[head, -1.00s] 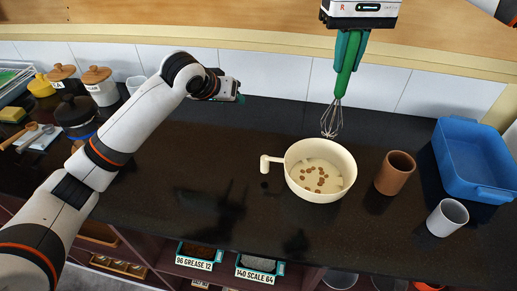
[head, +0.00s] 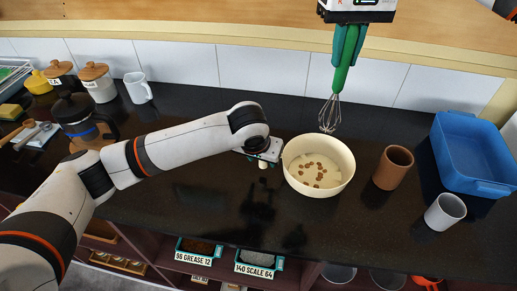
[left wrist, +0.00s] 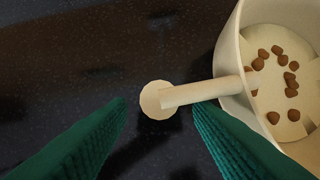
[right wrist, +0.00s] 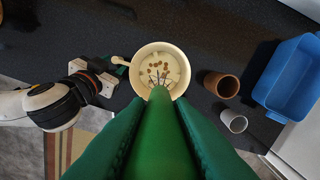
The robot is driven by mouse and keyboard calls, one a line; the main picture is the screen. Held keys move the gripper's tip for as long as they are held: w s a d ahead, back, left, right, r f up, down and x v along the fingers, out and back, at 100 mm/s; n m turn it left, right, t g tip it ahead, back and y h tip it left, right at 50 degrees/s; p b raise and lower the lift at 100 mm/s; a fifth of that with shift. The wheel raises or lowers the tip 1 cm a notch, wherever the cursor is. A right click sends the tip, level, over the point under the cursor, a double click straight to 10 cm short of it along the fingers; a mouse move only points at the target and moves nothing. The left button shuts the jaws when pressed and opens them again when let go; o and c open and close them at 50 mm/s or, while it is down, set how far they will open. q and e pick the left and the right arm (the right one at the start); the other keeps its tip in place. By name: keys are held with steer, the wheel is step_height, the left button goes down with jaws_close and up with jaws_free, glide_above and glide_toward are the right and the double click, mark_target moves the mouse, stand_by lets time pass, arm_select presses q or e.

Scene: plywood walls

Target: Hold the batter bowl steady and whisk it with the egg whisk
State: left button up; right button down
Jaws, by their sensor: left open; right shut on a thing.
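The cream batter bowl (head: 318,190) stands upright on the dark counter with pale batter and several brown lumps in it. Its side handle (left wrist: 190,94) points left and lies between the two fingers of my left gripper (left wrist: 160,120), which is open and not closed on it. In the head view the left gripper (head: 264,158) is beside the bowl's left side, mostly hidden by its own wrist. My right gripper (head: 349,45) is shut on the green handle of the egg whisk (head: 341,78). The whisk hangs wires down, above and behind the bowl; it also shows in the right wrist view (right wrist: 160,120).
A brown cup (head: 392,168), a grey cup (head: 445,212) and a blue tub (head: 470,155) stand right of the bowl. A white mug (head: 138,88), a French press (head: 85,120) and lidded jars (head: 97,83) stand at the left. The counter in front of the bowl is clear.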

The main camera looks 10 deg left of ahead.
mark_target(263, 163)
arm_select(q)
steer(key=shift+x, duration=2.05)
steer(key=shift+c, duration=0.2)
